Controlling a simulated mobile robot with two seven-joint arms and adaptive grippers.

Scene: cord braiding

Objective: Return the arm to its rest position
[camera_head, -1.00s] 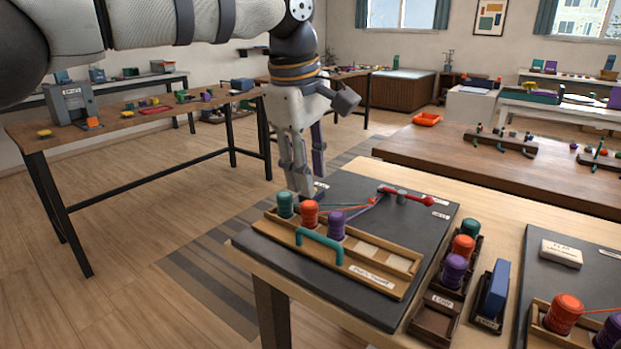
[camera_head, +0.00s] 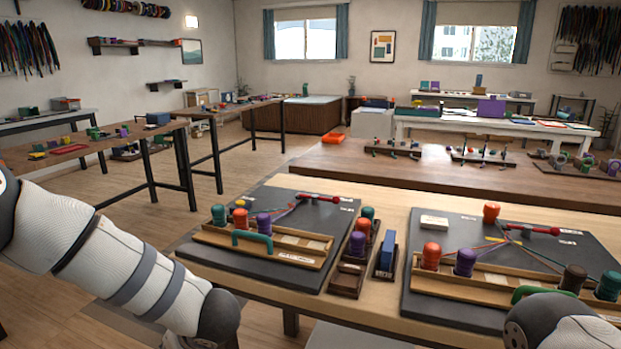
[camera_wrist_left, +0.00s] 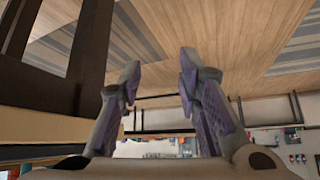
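My left arm (camera_head: 130,265) comes in low at the left of the head view, beside the front table. Its gripper is below the head view. In the left wrist view my left gripper (camera_wrist_left: 158,85) has its two fingers apart with nothing between them, and the floor shows behind. Part of my right arm (camera_head: 553,322) shows at the bottom right of the head view. The right gripper is not seen. The left braiding board (camera_head: 285,273) holds a wooden rack (camera_head: 215,240) of coloured spools, with cords running to a red clamp (camera_head: 320,197).
The right board (camera_head: 415,300) carries another rack of spools and cords. Small spool trays and a blue block (camera_head: 387,250) stand between the boards. The front table's wooden edge (camera_head: 340,312) is close to my left arm. Open floor (camera_head: 185,220) lies left of the table.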

